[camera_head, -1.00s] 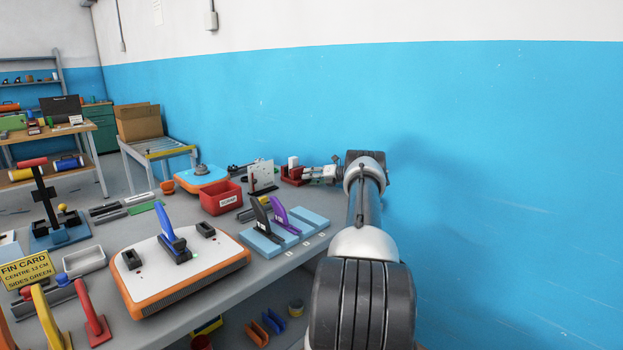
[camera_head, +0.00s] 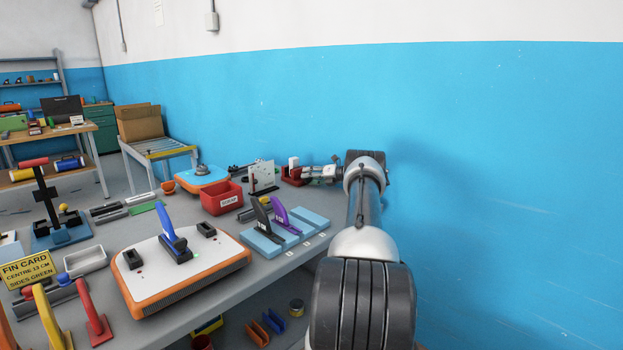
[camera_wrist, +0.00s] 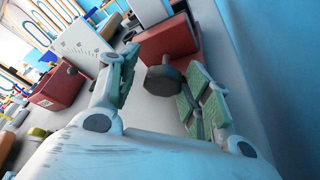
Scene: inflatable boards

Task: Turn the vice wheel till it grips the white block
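The red vice (camera_head: 292,178) stands at the far end of the bench; its body also shows in the wrist view (camera_wrist: 172,38). The white block (camera_head: 293,162) is upright at the vice, and its pale face shows at the top of the wrist view (camera_wrist: 150,10). The dark grey vice wheel (camera_wrist: 163,78) faces my gripper (camera_wrist: 164,72). My fingers are spread, one on each side of the wheel in the picture, with a visible gap on the left. I cannot tell whether the right finger touches it. My gripper (camera_head: 312,173) is small in the head view.
A white upright panel (camera_head: 263,177) and a red bin (camera_head: 221,197) stand left of the vice. Blue pads (camera_head: 306,219) with black and purple fins lie nearer on the bench. The blue wall (camera_head: 500,180) runs close along the right of my arm.

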